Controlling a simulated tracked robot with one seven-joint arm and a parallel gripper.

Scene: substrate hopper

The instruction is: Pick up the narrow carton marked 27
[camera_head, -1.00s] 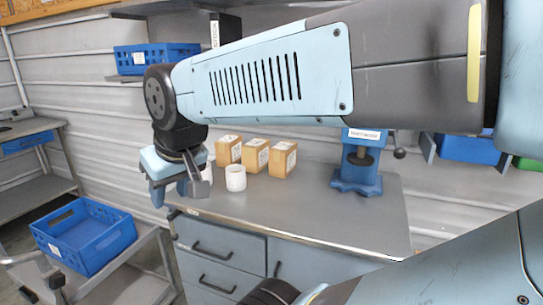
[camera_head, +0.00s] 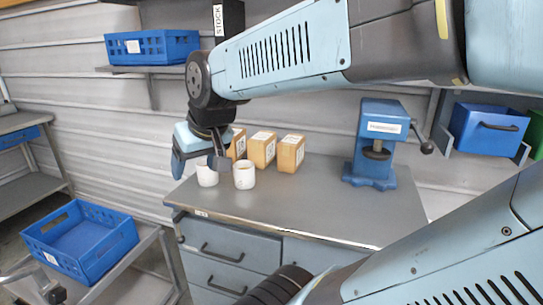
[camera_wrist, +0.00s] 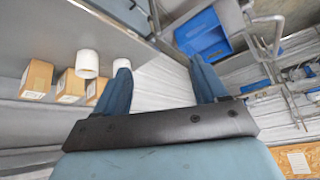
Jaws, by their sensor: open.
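Three tan cartons stand in a row at the back left of the bench: a left carton (camera_head: 239,142), a middle carton (camera_head: 262,149) and a right carton (camera_head: 291,154). Each bears a white label, but the numbers are too small to read, so I cannot tell which is marked 27. The wrist view shows cartons at its left edge (camera_wrist: 37,79), (camera_wrist: 71,87). My gripper (camera_head: 198,162) is open, at the bench's left end, left of the cartons and apart from them. In the wrist view its fingers (camera_wrist: 165,84) are spread with nothing between. It partly covers the left carton.
Two white cups (camera_head: 207,176), (camera_head: 244,176) stand in front of the cartons, close to my gripper. A blue press (camera_head: 374,145) stands right on the bench (camera_head: 320,204). A blue crate (camera_head: 80,240) sits on a cart at left. The bench middle is clear.

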